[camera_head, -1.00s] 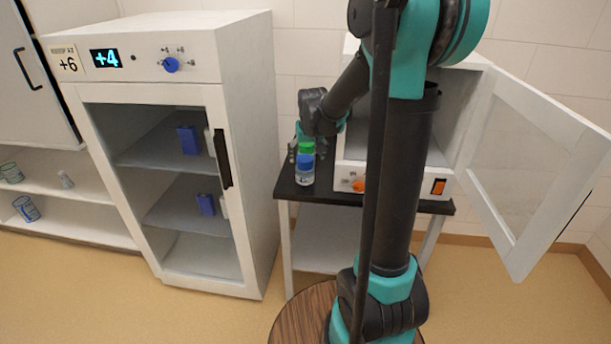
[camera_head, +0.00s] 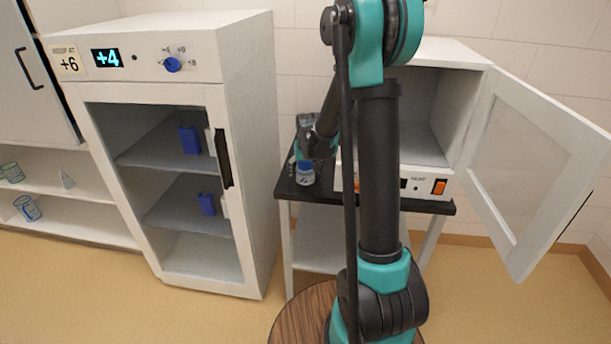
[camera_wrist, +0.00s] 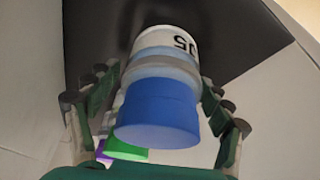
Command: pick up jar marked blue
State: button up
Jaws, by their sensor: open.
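The jar marked blue has a blue cap and a clear body with a pale label reading "05" or similar. It stands on the black bench top in the head view (camera_head: 304,178), its cap partly covered by my arm. In the wrist view the blue-capped jar (camera_wrist: 160,105) fills the middle, between the fingers. My gripper (camera_wrist: 165,120) is open, with one finger on each side of the jar; I cannot tell whether either finger touches it. In the head view my gripper (camera_head: 302,155) is at the jar's top and mostly hidden by my wrist.
A green cap (camera_wrist: 125,151) and a purple one (camera_wrist: 103,150) show close behind the blue cap, near the left finger. A white oven (camera_head: 440,50) with its door (camera_head: 540,150) swung open stands right. A glass-fronted fridge (camera_head: 245,150) stands left of the black bench (camera_head: 430,206).

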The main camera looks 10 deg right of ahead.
jog(key=c, duration=1.3)
jog(key=shift+c, duration=0.4)
jog(key=shift+r, duration=0.1)
